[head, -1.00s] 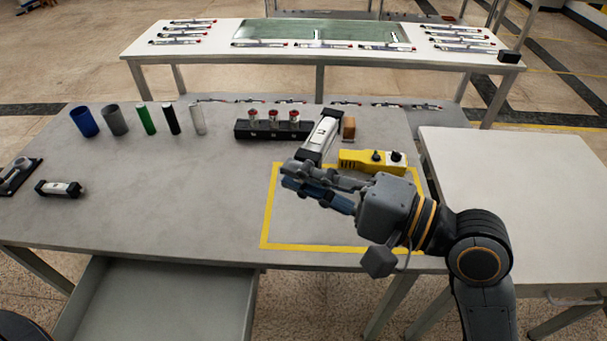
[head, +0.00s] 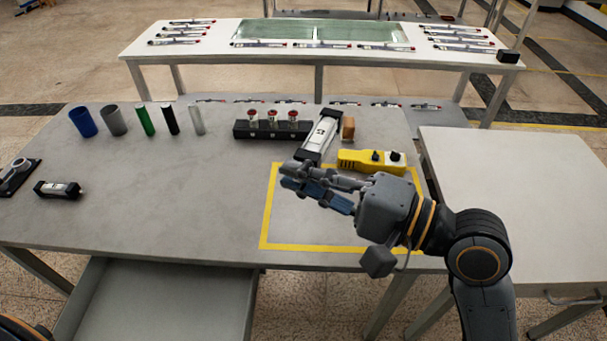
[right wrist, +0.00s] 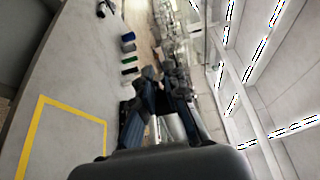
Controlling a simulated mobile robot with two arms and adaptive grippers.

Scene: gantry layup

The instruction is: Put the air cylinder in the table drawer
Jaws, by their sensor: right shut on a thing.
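A silver air cylinder (head: 319,137) with black end caps is in my right gripper (head: 310,180). That gripper is shut on its lower end and holds it tilted, over the back of the yellow-outlined square. In the right wrist view the fingers (right wrist: 160,105) partly hide the silver body (right wrist: 173,128). A second, similar silver cylinder with black ends (head: 58,189) lies at the table's left. The table drawer (head: 160,308) is pulled open below the front edge; its visible floor is empty. My left gripper is not in view.
On the grey table (head: 200,220), several upright tubes stand at the back left. The table's middle is clear.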

